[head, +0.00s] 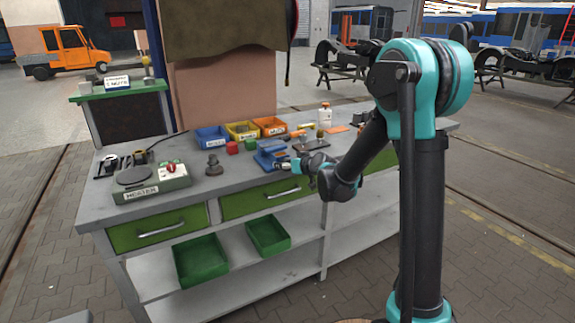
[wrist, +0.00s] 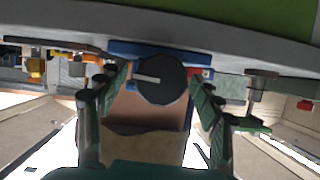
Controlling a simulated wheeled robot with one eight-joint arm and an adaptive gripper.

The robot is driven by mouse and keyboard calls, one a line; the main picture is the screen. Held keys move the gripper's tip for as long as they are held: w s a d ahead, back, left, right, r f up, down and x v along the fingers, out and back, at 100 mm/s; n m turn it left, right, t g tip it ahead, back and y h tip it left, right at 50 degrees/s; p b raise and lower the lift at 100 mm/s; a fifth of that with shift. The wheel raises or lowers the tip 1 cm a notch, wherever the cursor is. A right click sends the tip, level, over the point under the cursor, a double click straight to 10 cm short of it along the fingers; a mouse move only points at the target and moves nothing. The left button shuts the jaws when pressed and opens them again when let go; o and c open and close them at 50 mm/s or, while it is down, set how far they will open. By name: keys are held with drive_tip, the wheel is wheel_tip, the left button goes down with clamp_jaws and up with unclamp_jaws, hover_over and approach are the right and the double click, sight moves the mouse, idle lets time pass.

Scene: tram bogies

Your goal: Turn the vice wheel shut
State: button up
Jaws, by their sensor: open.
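The blue vice (head: 268,157) stands near the front edge of the grey workbench, right of its middle. In the wrist view its body (wrist: 124,47) shows behind the wheel. The vice wheel (wrist: 168,91) is a dark round disc with a pale bar on its face, facing the wrist camera. In the head view the wheel is hard to make out beside my gripper. My gripper (head: 291,166) reaches the vice from the right. In the wrist view my gripper (wrist: 158,84) is open, with one finger on each side of the wheel; I cannot tell whether they touch it.
The workbench (head: 92,207) carries a heater box (head: 150,182) and a dark stepped part (head: 213,168) on the left. Green drawers (head: 265,197) are below the front edge.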

drive_tip(key=shift+c, duration=0.6)
drive_tip(key=c, duration=1)
drive_tip(key=shift+c, duration=0.2)
drive_tip(key=shift+m, duration=0.3)
drive_tip(key=m+y, duration=0.1)
drive_tip(key=m, duration=0.1)
drive_tip(key=m+g+y, duration=0.1)
drive_tip(key=m, duration=0.1)
drive_tip(key=shift+w+d+y, duration=0.15)
drive_tip(key=shift+d+y, duration=0.05)
drive_tip(key=shift+y, duration=0.2)
drive_tip(key=m+y, duration=0.1)
drive_tip(key=m, duration=0.1)
drive_tip(key=shift+f+m+g, duration=0.1)
drive_tip(key=shift+m+g, duration=0.2)
drive_tip(key=shift+g, duration=0.1)
drive_tip(key=shift+f+m+y, duration=0.1)
drive_tip(key=shift+m+y, duration=1)
drive_tip(key=shift+m, duration=0.4)
